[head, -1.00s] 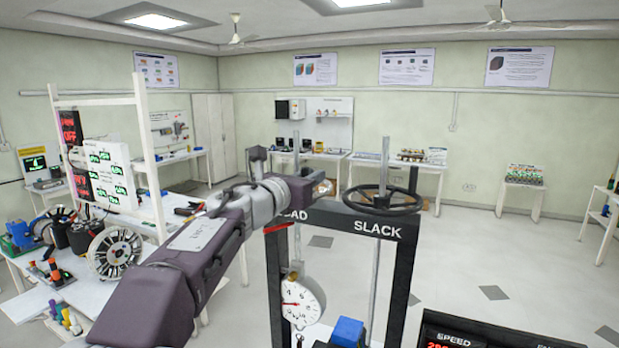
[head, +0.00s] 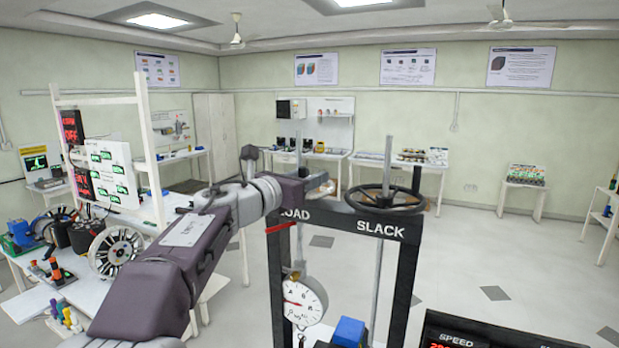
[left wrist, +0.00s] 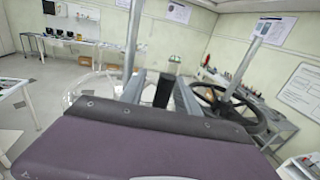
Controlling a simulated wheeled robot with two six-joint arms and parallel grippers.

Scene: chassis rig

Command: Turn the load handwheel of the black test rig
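The black test rig (head: 402,265) stands in front of me, its top beam marked LOAD, partly covered, and SLACK. The black slack handwheel (head: 386,207) is on the right of the beam and also at the right of the left wrist view (left wrist: 258,125). A pale, see-through wheel rim (left wrist: 80,88), apparently the load handwheel, shows at the left in the left wrist view; in the head view my arm mostly hides it. My left gripper (head: 310,182) is over the LOAD end. Its fingers (left wrist: 160,92) look apart beside the rim; contact is unclear. My right gripper is out of view.
A round dial gauge (head: 303,301) hangs inside the rig frame above a blue block (head: 348,332). A speed display (head: 470,335) is at the lower right. A cluttered bench (head: 85,290) with a white rack stands at left. Open floor lies right of the rig.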

